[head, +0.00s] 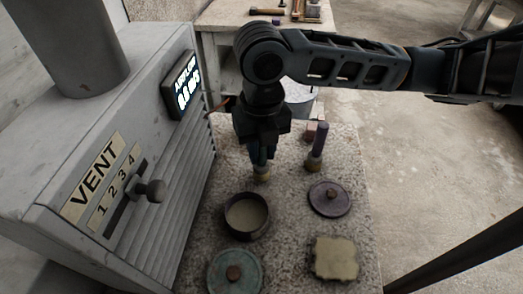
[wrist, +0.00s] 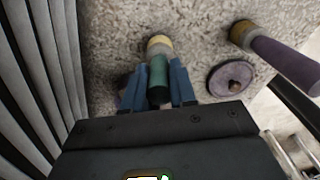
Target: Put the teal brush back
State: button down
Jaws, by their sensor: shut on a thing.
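The teal brush (wrist: 158,76) is between the blue fingers of my gripper (wrist: 156,92), which is shut on its handle. In the head view my gripper (head: 262,153) points down over the speckled slab, and the brush's pale tip (head: 262,174) shows below the fingers. I cannot tell whether the tip touches the slab. The tip sits just behind an open dark pot (head: 266,219) with beige contents. A teal lid (head: 218,276) with a brown knob lies in front of the pot.
A purple brush (head: 320,138) stands upright to the right, behind a purple lid (head: 343,206). A beige flat piece (head: 335,258) lies front right. Small pinkish blocks (head: 311,129) lie farther back. A grey vent cabinet (head: 150,215) with a slider knob walls the left side.

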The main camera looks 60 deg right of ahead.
jog(key=shift+f, duration=0.75)
jog(key=shift+f, duration=0.2)
jog(key=c, duration=0.9)
grip_release()
jog(key=shift+r, duration=0.1)
jog(key=shift+r, duration=0.1)
notch_tip(320, 180, up, 12)
jog(key=shift+r, duration=0.1)
